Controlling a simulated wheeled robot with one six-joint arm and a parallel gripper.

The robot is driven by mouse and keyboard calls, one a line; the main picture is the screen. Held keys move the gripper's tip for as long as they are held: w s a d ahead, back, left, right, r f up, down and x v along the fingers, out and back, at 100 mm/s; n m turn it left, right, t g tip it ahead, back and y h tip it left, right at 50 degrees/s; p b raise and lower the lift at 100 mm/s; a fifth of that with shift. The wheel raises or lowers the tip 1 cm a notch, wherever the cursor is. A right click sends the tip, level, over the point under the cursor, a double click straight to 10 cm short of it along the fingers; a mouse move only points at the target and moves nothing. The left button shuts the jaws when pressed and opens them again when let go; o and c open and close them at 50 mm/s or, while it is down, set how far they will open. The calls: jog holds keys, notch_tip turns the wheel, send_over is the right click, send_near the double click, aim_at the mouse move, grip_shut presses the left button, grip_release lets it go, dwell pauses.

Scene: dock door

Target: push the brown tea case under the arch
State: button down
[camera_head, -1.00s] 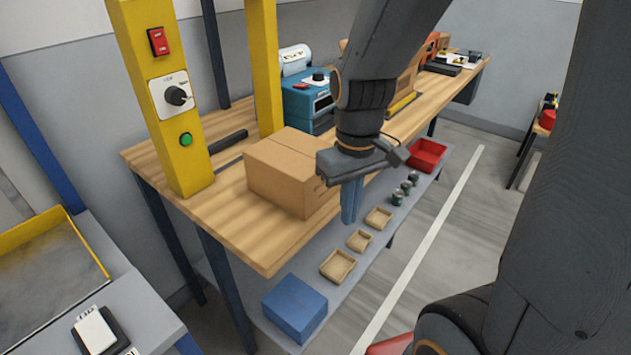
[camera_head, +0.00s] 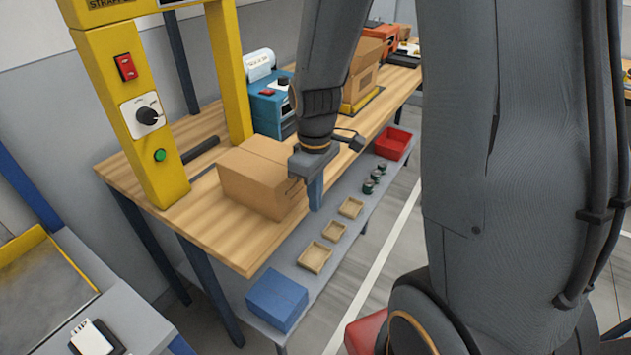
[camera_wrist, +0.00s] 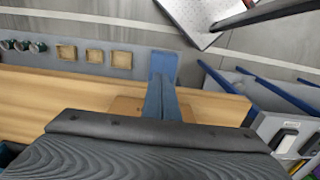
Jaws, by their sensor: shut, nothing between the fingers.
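The brown tea case (camera_head: 250,182) is a cardboard box on the wooden bench top (camera_head: 228,238), in the head view. It sits in front of the yellow arch (camera_head: 140,125), near the bench's front edge. My gripper (camera_head: 316,195) is shut and empty, fingers pointing down, at the case's right side. I cannot tell whether the fingers touch it. In the wrist view my shut fingers (camera_wrist: 161,100) show, and a strip of the case (camera_wrist: 126,103) shows beside them, mostly hidden by my wrist.
A blue machine (camera_head: 270,105) and another carton (camera_head: 364,75) stand farther back on the bench. A black bar (camera_head: 201,149) lies by the arch.

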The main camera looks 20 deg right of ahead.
jog(key=shift+w+a+f+p, duration=0.25)
jog(key=shift+w+a, duration=0.15)
jog(key=shift+w, duration=0.15)
jog(key=shift+w+a+f+p, duration=0.15)
jog(key=shift+w+a+p, duration=0.1)
jog(key=shift+w+a, duration=0.2)
jog(key=shift+w+a+f+p, duration=0.25)
jog(key=shift+w+a, duration=0.1)
jog(key=shift+w, duration=0.25)
